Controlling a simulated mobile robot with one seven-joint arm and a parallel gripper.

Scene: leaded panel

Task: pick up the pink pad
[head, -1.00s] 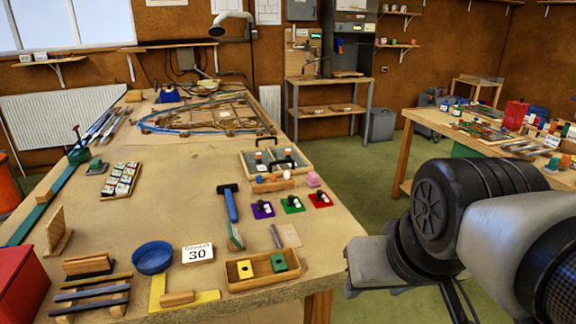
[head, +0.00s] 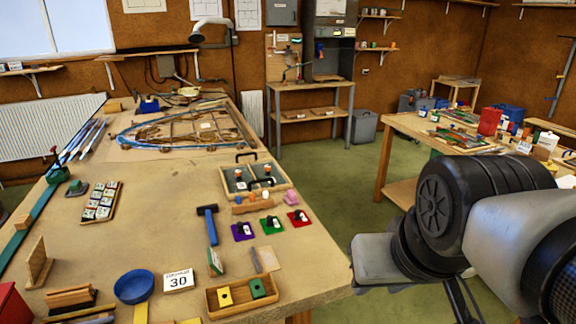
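A small pink pad (head: 291,198) lies on the big workbench near its right edge, just right of a wooden block with several coloured pegs (head: 253,204). It is small in the head view and its exact shape is hard to tell. My arm fills the right side of the picture, beyond the bench's right edge. My gripper's fingers do not show, so I cannot see whether they hold anything. Nothing covers the pink pad.
Purple (head: 243,231), green (head: 271,225) and red (head: 298,218) squares with dark-and-white objects on them lie in front of the pad. A two-part tray (head: 284,184) stands behind it. A blue hammer (head: 208,225) lies to the left. Green floor is open right of the bench.

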